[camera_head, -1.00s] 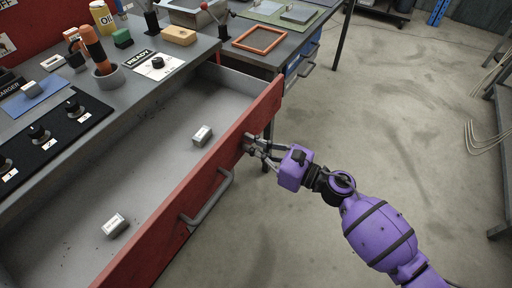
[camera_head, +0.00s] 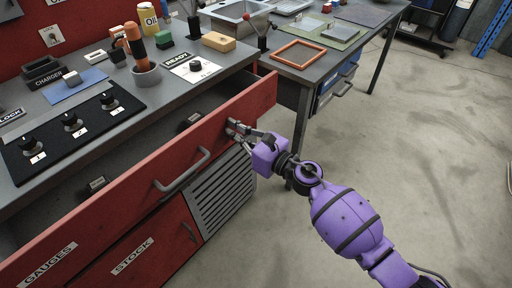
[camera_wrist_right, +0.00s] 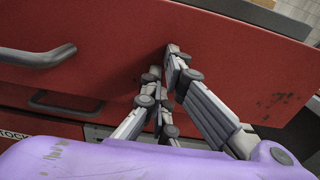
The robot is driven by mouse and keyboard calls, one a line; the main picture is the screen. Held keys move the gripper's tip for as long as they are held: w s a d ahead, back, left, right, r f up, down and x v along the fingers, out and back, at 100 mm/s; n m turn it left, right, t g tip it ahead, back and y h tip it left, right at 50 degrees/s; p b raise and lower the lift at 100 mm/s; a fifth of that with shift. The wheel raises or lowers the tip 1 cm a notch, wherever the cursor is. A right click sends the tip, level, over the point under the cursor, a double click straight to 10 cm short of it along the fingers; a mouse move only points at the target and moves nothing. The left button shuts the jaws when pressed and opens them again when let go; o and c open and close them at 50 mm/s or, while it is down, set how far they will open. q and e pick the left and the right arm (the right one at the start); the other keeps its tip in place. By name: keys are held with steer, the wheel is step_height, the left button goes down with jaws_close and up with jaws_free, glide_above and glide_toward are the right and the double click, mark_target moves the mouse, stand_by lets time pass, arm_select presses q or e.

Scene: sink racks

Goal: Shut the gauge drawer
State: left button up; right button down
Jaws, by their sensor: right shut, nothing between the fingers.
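The gauge drawer (camera_head: 130,200) is the red upper drawer with the label "GAUGES" at its lower left. In the right wrist view the fingertips (camera_wrist_right: 170,58) appear to touch the red panel. My left gripper is out of view.
Small labelled boxes (camera_head: 95,185) lie inside the drawer, partly hidden by its front. The stock drawer (camera_head: 150,250) below looks shut. The bench top holds a knob panel (camera_head: 72,125) and a cup with an orange-handled tool (camera_head: 146,75). Open floor lies to the right.

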steer(key=b+x, duration=0.2)
steer(key=x, duration=0.6)
steer(key=shift+f, duration=0.15)
steer(key=shift+w+a+b, duration=0.3)
steer(key=shift+w+a, duration=0.05)
steer(key=shift+a, duration=0.15)
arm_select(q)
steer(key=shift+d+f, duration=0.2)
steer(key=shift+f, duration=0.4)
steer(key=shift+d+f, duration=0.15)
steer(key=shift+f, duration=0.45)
arm_select(e)
steer(key=shift+a, duration=0.1)
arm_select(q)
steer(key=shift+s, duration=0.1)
arm_select(e)
steer(key=shift+w+r, duration=0.1)
steer(key=shift+r, duration=0.15)
